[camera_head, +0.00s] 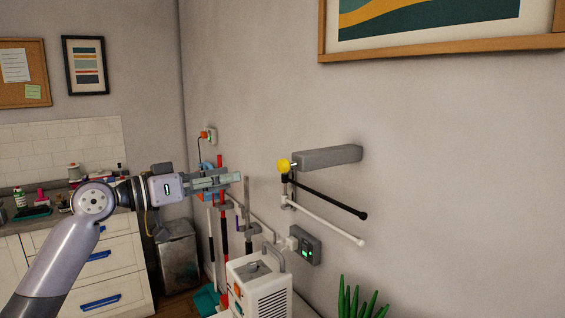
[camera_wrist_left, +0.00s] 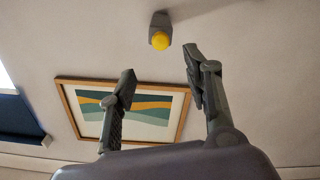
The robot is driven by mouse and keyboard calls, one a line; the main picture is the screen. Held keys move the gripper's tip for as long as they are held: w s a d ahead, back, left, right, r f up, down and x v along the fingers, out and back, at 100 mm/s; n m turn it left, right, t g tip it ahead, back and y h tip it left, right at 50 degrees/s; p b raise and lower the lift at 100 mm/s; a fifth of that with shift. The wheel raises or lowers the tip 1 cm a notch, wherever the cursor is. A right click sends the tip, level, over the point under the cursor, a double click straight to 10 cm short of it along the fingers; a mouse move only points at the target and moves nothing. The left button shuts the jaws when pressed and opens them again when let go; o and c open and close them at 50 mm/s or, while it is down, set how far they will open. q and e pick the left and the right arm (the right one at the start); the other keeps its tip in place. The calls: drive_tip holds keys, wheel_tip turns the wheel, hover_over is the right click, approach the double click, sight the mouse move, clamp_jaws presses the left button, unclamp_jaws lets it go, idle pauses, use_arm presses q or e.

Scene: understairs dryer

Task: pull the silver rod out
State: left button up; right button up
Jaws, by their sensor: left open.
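A grey block (camera_head: 332,157) juts from the wall, with a yellow knob (camera_head: 283,165) at its near end. A short bit of silver rod (camera_head: 293,165) shows between knob and block; the rest is hidden. My left gripper (camera_head: 238,178) points right towards the knob, slightly lower and to its left, with a gap between them. In the left wrist view the gripper (camera_wrist_left: 160,64) is open and empty, and the yellow knob (camera_wrist_left: 160,41) appears beyond the fingertips, between them in the picture. My right gripper is out of view.
A black bar (camera_head: 330,197) and a white bar (camera_head: 328,221) stick out below the block. A white appliance (camera_head: 260,285), upright handles and a wall box (camera_head: 305,245) stand lower down. A framed picture (camera_head: 440,25) hangs above; the wall between is bare.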

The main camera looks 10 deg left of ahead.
sight(279, 167)
use_arm(q)
drive_tip(key=p+x, duration=0.5)
drive_tip(key=x, duration=0.8)
drive_tip(key=shift+w+d+r+p, duration=0.1)
drive_tip(key=shift+w+d+p, duration=0.1)
drive_tip(key=shift+p, duration=0.2)
drive_tip(key=shift+w+d, duration=0.4)
drive_tip(key=shift+c, duration=0.4)
drive_tip(key=c, duration=0.8)
clamp_jaws()
